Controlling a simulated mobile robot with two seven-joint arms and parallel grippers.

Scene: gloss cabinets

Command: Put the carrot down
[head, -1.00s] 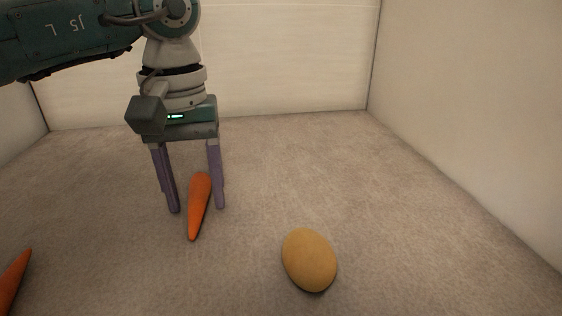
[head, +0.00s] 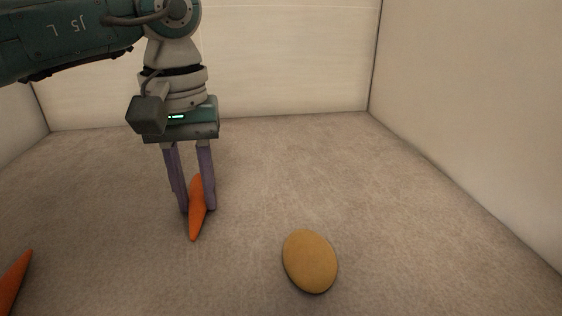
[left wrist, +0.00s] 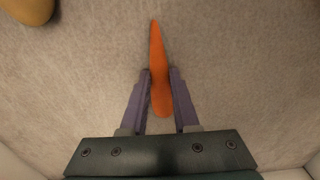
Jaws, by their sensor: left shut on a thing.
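An orange carrot (head: 197,222) is between the two purple fingers of my left gripper (head: 198,208), which are shut on it. The carrot appears to rest on the beige floor, its narrow tip toward the camera. In the left wrist view the carrot (left wrist: 157,50) lies lengthwise between the fingertips of my left gripper (left wrist: 159,75), with its tip pointing up in the picture. My right gripper is not in view.
A tan, potato-like oval (head: 310,261) lies to the right of the carrot; it also shows at the left wrist view's top left corner (left wrist: 28,8). A second carrot (head: 14,284) lies at the left edge. Pale walls (head: 290,60) enclose the floor. The right side is clear.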

